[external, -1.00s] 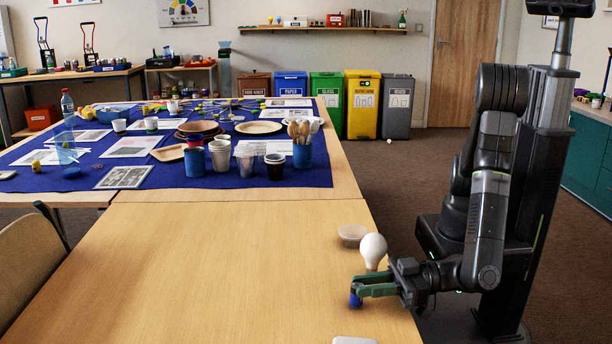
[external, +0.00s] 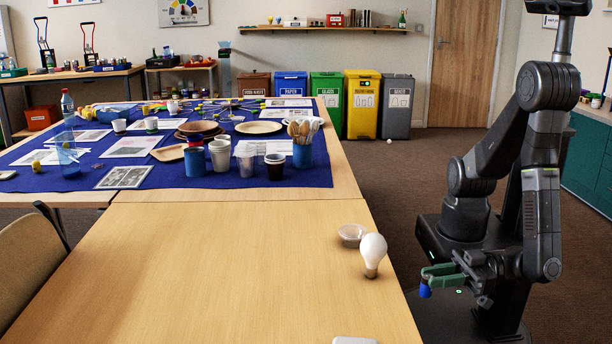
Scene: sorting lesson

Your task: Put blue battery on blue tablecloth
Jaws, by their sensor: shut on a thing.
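My gripper (external: 432,278) is shut on the blue battery (external: 425,290). It holds the battery off the right edge of the near table, over the floor side. Only the lower part of the battery shows below the green fingers. The blue tablecloth (external: 40,182) covers the far table, beyond the bare near table and well to the left of my gripper.
The near tabletop (external: 230,270) is mostly clear.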

